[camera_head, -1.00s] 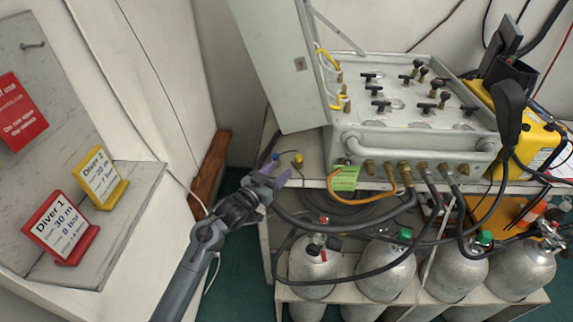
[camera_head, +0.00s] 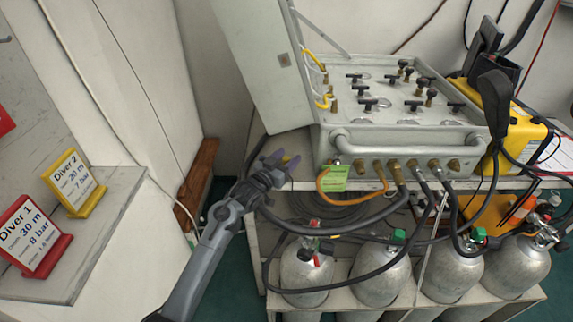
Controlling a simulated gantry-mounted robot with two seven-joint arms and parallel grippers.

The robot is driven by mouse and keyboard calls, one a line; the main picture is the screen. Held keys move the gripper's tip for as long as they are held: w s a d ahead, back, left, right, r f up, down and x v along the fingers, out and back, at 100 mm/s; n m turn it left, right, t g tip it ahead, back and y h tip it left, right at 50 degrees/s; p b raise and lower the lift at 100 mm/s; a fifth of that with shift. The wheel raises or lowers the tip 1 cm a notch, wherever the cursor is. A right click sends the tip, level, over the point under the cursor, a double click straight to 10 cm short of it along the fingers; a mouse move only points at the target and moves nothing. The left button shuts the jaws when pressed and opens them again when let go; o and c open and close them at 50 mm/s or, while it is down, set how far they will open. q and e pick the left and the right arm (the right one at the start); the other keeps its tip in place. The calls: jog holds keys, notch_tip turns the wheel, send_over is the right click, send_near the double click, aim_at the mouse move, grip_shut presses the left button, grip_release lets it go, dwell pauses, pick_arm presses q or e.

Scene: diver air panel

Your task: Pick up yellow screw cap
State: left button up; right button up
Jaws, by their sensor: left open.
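The small yellow screw cap (camera_head: 286,159) lies on the shelf left of the air panel, partly hidden by my gripper. My left gripper (camera_head: 284,158) comes in from the lower left and is open. Its two purple-grey fingertips show on either side of the cap in this view. I cannot tell whether either finger touches it. My right gripper is not in view.
The grey air panel case (camera_head: 400,140) with its raised lid (camera_head: 262,65) stands just right of and behind the gripper. Black hoses (camera_head: 330,229) loop close by. Gas cylinders (camera_head: 383,278) stand below. Diver signs (camera_head: 75,185) sit on a left ledge.

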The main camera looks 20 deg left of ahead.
pick_arm(q)
jog(key=shift+c, duration=0.3)
grip_shut()
jog(key=shift+r, duration=0.1)
